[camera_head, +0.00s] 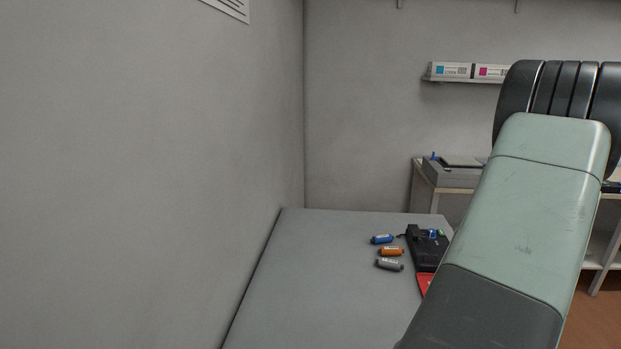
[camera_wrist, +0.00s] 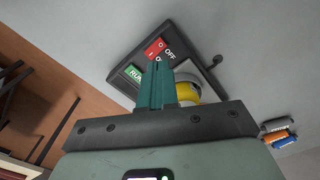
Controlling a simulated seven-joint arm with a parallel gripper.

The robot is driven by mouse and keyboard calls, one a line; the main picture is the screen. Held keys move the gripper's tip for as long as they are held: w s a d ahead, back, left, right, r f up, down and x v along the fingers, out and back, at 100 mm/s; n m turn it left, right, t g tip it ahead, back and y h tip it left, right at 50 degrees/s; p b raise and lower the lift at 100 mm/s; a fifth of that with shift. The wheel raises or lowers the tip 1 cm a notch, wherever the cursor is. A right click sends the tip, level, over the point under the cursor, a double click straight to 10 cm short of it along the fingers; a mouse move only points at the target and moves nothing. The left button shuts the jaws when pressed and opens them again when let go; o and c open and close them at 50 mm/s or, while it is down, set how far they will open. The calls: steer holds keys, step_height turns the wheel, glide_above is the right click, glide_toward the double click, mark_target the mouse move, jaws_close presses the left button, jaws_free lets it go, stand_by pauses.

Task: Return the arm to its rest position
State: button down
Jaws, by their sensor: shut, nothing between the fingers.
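My arm crosses the right side of the head view, and my gripper is hidden there. In the wrist view my gripper (camera_wrist: 160,72) has its teal fingers together, with nothing seen between them. Beyond them is a dark panel (camera_wrist: 190,42) with a red OFF label (camera_wrist: 156,48) and a green RUN label (camera_wrist: 135,73). A yellow and white round part (camera_wrist: 187,88) shows partly behind the fingers. I cannot tell the distance from the fingers to the panel.
A blue cartridge (camera_head: 382,239), an orange cartridge (camera_head: 391,251) and a grey cartridge (camera_head: 389,265) lie on the grey table (camera_head: 310,280), beside a black device (camera_head: 425,252). The table's left part is clear, with a wall along it. A shelf (camera_head: 455,81) holds boxes.

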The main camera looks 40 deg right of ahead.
steer(key=w+a+r+n+t+h, duration=0.1)
steer(key=w+a+r+n+h, duration=0.2)
steer(key=w+r, duration=1.4)
steer(key=w+a+r+n+t+h, duration=0.1)
steer(key=w+a+r+n+t, duration=0.45)
steer(key=w+a+r, duration=0.9)
steer(key=w+a+r+n+t, duration=0.1)
steer(key=a+r+n+t, duration=0.15)
steer(key=a+r, duration=0.65)
steer(key=s+a+n+y, duration=0.25)
steer(key=s+a, duration=0.25)
steer(key=a, duration=0.6)
steer(key=s+a+f+n+g+y, duration=0.1)
steer(key=s+a+f+n+g, duration=0.1)
steer(key=s+a+f, duration=0.5)
steer(key=s+g, duration=0.1)
steer(key=s, duration=0.3)
steer(key=shift+s+f, duration=0.25)
steer(key=shift+f, duration=0.15)
